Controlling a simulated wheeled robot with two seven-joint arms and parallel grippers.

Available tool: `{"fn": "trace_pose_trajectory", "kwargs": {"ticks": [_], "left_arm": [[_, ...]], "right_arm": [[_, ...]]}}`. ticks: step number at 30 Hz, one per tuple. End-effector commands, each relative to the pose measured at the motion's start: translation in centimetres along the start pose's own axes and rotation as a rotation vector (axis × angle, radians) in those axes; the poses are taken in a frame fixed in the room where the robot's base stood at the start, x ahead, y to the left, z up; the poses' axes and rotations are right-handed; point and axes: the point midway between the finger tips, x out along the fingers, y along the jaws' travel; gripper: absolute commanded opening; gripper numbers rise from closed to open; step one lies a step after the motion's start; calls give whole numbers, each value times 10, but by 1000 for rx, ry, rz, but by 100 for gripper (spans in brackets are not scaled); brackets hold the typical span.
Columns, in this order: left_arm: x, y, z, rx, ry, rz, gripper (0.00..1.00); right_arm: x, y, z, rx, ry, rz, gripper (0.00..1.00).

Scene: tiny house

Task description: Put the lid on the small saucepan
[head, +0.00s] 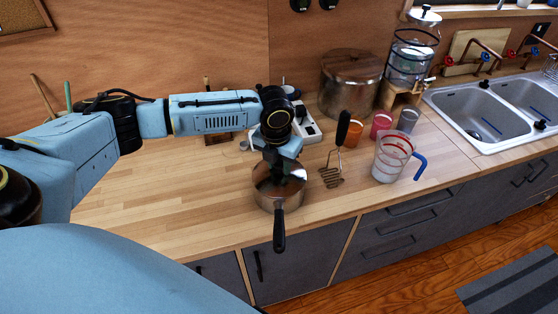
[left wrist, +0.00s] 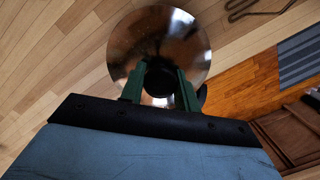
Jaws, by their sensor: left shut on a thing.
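The small saucepan (head: 266,202) stands upright near the counter's front edge, its black handle (head: 279,232) pointing toward me past the edge. My left gripper (head: 280,174) reaches down over it. In the left wrist view its green fingers (left wrist: 160,88) are shut on the lid (left wrist: 185,38), a round shiny metal disc, at its middle. The pan is mostly hidden under the lid in the wrist view. My right gripper is not in view.
Several cups (head: 381,125), a large stockpot (head: 349,84) and a sink (head: 487,118) lie farther back and right. The wooden counter (head: 175,188) is clear on the left.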

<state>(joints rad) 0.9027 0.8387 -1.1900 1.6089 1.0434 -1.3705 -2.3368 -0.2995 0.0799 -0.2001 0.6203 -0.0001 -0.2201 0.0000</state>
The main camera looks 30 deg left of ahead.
Motion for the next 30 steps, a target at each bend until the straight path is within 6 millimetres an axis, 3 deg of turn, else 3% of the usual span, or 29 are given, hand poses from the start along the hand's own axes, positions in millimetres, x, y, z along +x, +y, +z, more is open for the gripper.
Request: {"fn": "trace_pose_trajectory", "kwargs": {"ticks": [30], "left_arm": [[2, 0, 0, 0, 0, 0, 0]], "right_arm": [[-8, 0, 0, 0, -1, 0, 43]]}}
